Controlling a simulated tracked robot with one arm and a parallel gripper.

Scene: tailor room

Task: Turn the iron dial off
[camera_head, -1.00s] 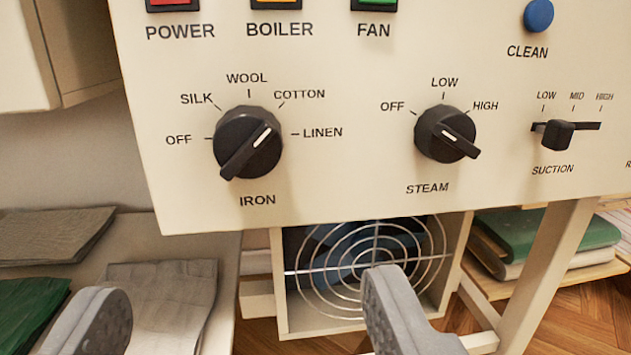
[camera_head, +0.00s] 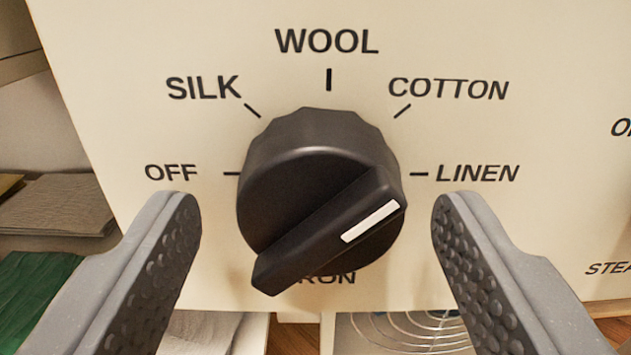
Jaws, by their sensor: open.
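The black iron dial (camera_head: 315,190) is in the middle of the view, on the cream panel (camera_head: 110,60). Labels OFF, SILK, WOOL, COTTON and LINEN run around it from left over the top to right. Its raised grip bar slants from lower left to upper right. The white mark on the bar is at the right end, on the LINEN side, a little below the LINEN tick. My gripper (camera_head: 317,230) is open, with one grey finger left of the dial and one right of it. I see gaps between both fingers and the dial. The dial partly hides the IRON label.
Below the panel are a round wire fan guard (camera_head: 415,330) and pale cloth (camera_head: 205,333). Green cloth (camera_head: 35,290) and grey-brown cloth (camera_head: 60,205) lie at the left. Part of a STEAM label shows at the right edge.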

